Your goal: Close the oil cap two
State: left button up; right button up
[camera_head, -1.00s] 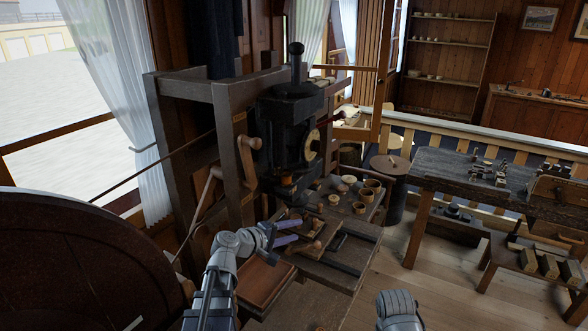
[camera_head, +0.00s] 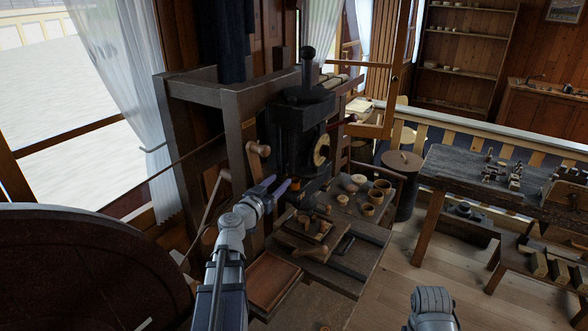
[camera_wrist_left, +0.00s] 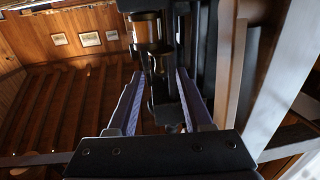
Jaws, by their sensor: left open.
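The dark upright machine (camera_head: 298,125) stands in a timber frame. No part of it can be made out for certain as oil cap two. A small orange-brown fitting (camera_head: 297,184) shows low on the machine, and a copper-coloured cylinder (camera_wrist_left: 148,30) shows at the top of the left wrist view. My left gripper (camera_head: 277,185) is open with its purple-grey fingers raised toward the lower part of the machine. In the left wrist view the open fingers (camera_wrist_left: 160,76) have a dark metal part beyond and between them, and no hold on it shows. My right gripper is out of view.
A bench (camera_head: 360,238) with wooden cups (camera_head: 375,196), discs and tools stands right of my left arm. A wooden crank handle (camera_head: 259,149) juts from the frame close to the gripper. A large dark red wheel (camera_head: 80,265) fills the lower left. Open floor (camera_head: 400,285) lies to the right.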

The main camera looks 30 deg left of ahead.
aim_at(286, 174)
pick_arm(q)
jog(key=shift+w+a, duration=0.1)
jog(key=shift+w, duration=3.85)
jog(key=shift+s, duration=0.1)
jog(key=shift+c, duration=0.4)
grip_shut()
